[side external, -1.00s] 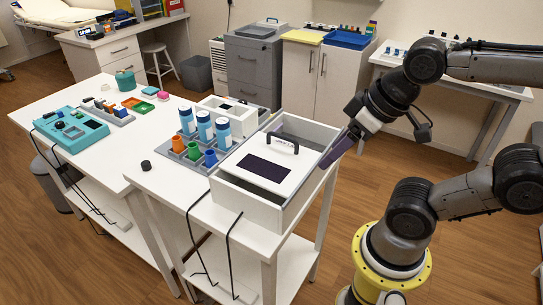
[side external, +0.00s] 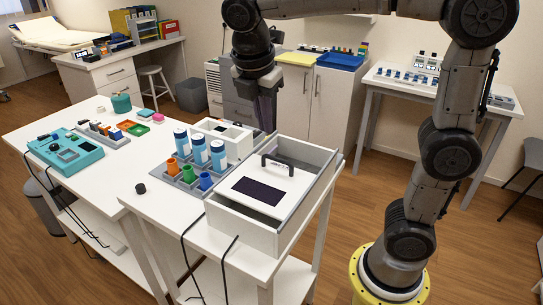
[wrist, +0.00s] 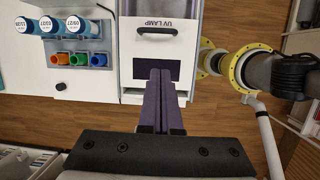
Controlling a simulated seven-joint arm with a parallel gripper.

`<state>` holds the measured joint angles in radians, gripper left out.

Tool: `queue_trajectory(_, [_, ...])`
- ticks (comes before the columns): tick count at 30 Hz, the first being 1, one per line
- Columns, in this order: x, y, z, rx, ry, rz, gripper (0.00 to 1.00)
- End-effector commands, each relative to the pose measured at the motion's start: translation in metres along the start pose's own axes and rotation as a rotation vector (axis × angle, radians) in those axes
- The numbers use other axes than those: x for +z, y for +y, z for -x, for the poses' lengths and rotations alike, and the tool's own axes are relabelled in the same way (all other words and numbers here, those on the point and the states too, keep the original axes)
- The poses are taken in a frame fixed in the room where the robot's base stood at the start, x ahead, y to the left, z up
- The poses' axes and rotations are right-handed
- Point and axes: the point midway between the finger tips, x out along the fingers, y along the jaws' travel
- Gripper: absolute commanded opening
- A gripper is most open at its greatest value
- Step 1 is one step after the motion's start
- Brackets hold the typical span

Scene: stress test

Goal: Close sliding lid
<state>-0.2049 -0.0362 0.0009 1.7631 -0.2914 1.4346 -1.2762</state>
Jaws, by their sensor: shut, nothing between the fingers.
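The white box (side external: 250,229) stands at the front right of the white table, with its open top partly covered by a white lid (side external: 244,177). The lid has a black handle (side external: 277,165) and a dark window (side external: 258,191). It lies over the near part, and the grey interior shows uncovered behind the handle. The wrist view also shows the lid (wrist: 139,55), marked UV LAMP. My gripper (side external: 265,128) points down beyond the box's far left side in the side view. Its purple fingers (wrist: 161,80) are together and empty, apart from the handle.
Left of the box stands a grey rack (side external: 172,180) with blue bottles and coloured cups. A white open container (side external: 222,133) is behind it, near my gripper. A small black knob (side external: 140,188) and a teal device (side external: 62,150) are further left.

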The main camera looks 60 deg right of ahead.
Motion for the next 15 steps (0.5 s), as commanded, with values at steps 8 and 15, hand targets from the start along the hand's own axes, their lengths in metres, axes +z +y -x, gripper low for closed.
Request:
queue_trajectory(8, [-0.022, 0.014, -0.021, -0.049, -0.016, 0.053, 0.0])
queue_trajectory(15, [-0.021, 0.011, -0.055, -0.05, -0.016, 0.051, 0.0])
